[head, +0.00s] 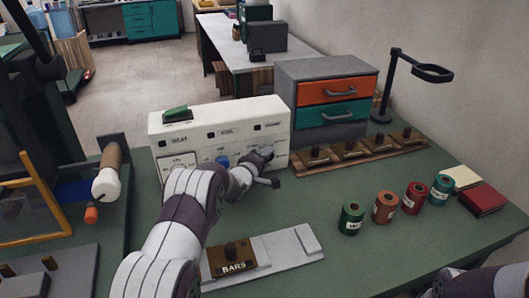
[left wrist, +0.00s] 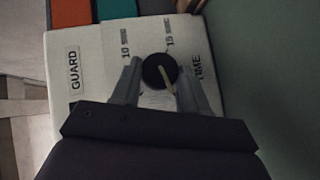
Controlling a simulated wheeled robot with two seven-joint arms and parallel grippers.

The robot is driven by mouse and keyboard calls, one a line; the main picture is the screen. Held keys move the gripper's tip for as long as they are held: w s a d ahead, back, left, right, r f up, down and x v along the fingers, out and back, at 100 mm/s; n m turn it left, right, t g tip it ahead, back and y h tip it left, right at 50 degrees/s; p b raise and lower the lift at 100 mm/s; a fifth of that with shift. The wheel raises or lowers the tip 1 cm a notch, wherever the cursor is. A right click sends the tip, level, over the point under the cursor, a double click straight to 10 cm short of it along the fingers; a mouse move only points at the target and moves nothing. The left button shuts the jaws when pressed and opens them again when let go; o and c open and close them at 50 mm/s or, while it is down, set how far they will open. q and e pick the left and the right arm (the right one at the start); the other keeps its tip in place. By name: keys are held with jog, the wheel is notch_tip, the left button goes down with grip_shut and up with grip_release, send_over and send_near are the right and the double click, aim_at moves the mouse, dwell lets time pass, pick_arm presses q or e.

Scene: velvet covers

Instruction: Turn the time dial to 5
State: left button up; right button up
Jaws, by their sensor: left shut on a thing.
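The white control box (head: 215,125) stands on the green bench. Its time dial (left wrist: 158,72) is a round black knob with a pale pointer line, beside the printed word TIME. The pointer slants toward the lower right in the left wrist view, away from the 10 and 15 marks at the top. I cannot see a 5 mark; the gripper covers the area below the dial. My left gripper (left wrist: 162,85) has one finger on each side of the dial and is shut on it; in the head view it is at the box's right front (head: 264,156). My right gripper is out of view.
A grey plate with a brown BARS block (head: 233,258) lies in front of the box. Several thread spools (head: 385,207) stand to the right. A drawer unit (head: 325,100) and a wooden rack of blocks (head: 350,151) are behind. A roller device (head: 108,170) is at left.

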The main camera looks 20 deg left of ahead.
pick_arm(q)
jog(key=shift+d+r+m+g+y+p, duration=0.1)
jog(key=shift+r+m+g+y+p, duration=0.35)
jog(key=shift+g+p, duration=0.4)
jog(key=shift+m+y+p, duration=0.25)
jog(key=shift+m+p, duration=0.1)
jog(key=shift+w+f+g, duration=0.1)
jog(key=shift+f+g, duration=0.05)
jog(key=shift+g, duration=0.2)
jog(key=shift+d+f+m+g+y+b, duration=0.1)
jog(key=shift+f+m+g+y+b, duration=0.1)
jog(key=shift+m+g+y+b, duration=0.5)
jog(key=m+g+y+b, duration=0.1)
jog(key=b, duration=0.3)
jog(key=y+b, duration=0.1)
jog(key=b, duration=0.3)
jog(key=shift+w+d+m+g, duration=0.2)
jog(key=shift+d+m+g, duration=0.05)
jog(key=shift+m+g, duration=0.15)
jog(key=shift+r, duration=0.2)
jog(key=shift+r+m+g+y, duration=0.2)
jog(key=shift+m+g+y, duration=0.1)
jog(key=shift+y, duration=0.1)
jog(key=shift+d+r+m+g+y+p, duration=0.15)
jog(key=shift+m+g+y+p, duration=0.25)
jog(key=shift+g+y+p, duration=0.2)
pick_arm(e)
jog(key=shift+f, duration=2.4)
pick_arm(q)
jog(key=shift+w, duration=0.1)
